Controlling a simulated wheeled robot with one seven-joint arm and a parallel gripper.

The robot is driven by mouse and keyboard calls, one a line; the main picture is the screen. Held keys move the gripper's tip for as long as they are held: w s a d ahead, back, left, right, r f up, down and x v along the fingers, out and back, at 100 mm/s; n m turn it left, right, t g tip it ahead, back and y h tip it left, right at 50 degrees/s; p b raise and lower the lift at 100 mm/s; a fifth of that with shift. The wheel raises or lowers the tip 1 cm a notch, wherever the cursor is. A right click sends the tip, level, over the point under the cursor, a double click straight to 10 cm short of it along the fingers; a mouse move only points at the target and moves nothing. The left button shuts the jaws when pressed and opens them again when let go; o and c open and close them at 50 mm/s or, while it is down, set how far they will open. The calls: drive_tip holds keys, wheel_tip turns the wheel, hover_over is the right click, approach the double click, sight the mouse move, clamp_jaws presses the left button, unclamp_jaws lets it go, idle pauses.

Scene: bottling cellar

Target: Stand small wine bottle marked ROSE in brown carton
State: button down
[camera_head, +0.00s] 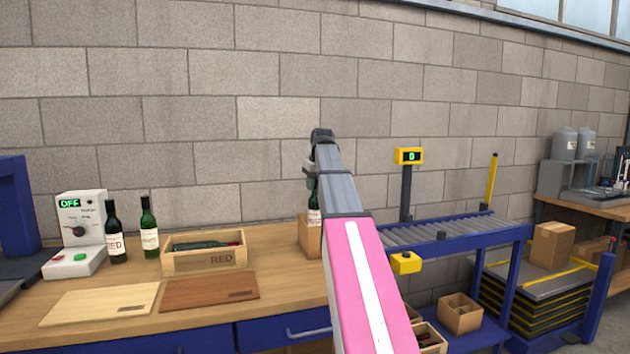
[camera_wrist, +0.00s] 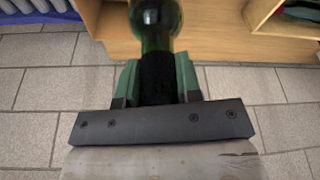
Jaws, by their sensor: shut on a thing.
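My gripper (camera_head: 312,180) is shut on the neck of a dark green wine bottle (camera_head: 314,215), which hangs upright below it. In the wrist view the green finger pads of my gripper (camera_wrist: 157,80) press on both sides of the dark neck, with the bottle's green shoulder (camera_wrist: 155,18) beyond. Its pale label is too small to read. The brown carton (camera_head: 309,238) stands on the bench right at the bottle. The bottle's lower part overlaps the carton's upper part; I cannot tell how deep it is inside. My pink arm hides the carton's right side.
A wooden crate marked RED (camera_head: 205,262) holds a lying bottle. Two bottles, one marked RED (camera_head: 115,245) and one with a white label (camera_head: 149,240), stand left of it. Two boards (camera_head: 100,303) lie in front. A roller conveyor (camera_head: 440,232) is at right.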

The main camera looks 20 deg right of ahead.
sight(315, 198)
drive_tip(key=shift+f, duration=2.8)
unclamp_jaws()
drive_tip(key=shift+r, duration=0.1)
drive_tip(key=shift+r, duration=4.35)
drive_tip(key=shift+s, duration=0.1)
